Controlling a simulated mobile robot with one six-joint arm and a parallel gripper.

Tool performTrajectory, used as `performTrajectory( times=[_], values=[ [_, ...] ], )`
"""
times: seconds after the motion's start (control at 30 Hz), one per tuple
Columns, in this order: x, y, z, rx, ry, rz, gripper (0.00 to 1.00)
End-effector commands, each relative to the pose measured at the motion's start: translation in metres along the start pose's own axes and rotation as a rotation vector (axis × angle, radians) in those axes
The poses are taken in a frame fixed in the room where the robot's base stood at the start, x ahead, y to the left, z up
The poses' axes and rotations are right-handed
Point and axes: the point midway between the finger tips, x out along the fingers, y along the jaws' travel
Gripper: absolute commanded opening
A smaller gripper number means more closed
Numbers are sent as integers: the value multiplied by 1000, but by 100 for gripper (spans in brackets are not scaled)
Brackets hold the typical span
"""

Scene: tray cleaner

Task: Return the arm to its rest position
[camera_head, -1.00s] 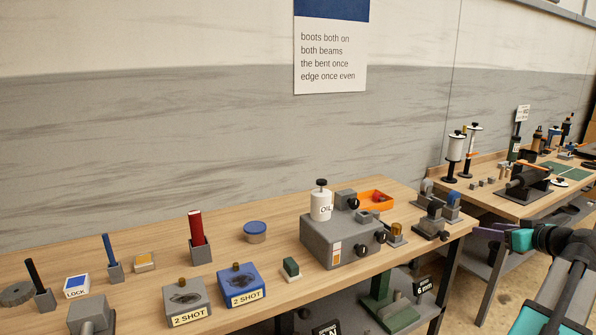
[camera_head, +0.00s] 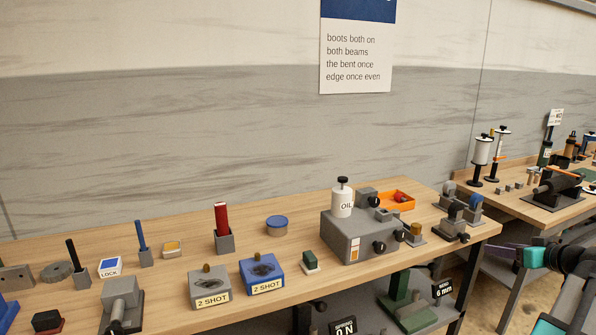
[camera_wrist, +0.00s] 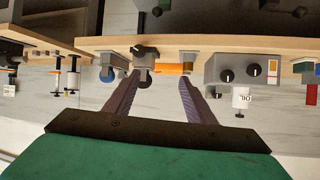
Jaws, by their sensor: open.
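My gripper (camera_wrist: 152,95) is open in the wrist view, with its two purple-grey fingers apart and nothing held between them. In that view the benches appear upside down, and an orange tray (camera_wrist: 174,69) and small grey fixtures show beyond the fingertips. In the head view my arm (camera_head: 560,262) is at the lower right edge, over the floor in front of the benches. The purple finger part (camera_head: 508,249) shows there just past the near bench's right end; the fingertips are hard to make out.
The near bench (camera_head: 180,290) carries a grey box with knobs (camera_head: 352,238), an OIL bottle (camera_head: 342,202), an orange tray (camera_head: 396,200) and two 2 SHOT blocks (camera_head: 211,287). A second bench (camera_head: 510,205) with white spools stands at right. A gap of floor lies between them.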

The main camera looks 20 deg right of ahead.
Motion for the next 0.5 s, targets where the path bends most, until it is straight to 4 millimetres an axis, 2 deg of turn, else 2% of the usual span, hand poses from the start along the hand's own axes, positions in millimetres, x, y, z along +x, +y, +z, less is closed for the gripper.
performTrajectory(
  times=[0.27,0.5],
  values=[
    [58,-41,40,59,-91,-69,50],
    [130,-108,102,131,-238,-153,50]
  ],
)
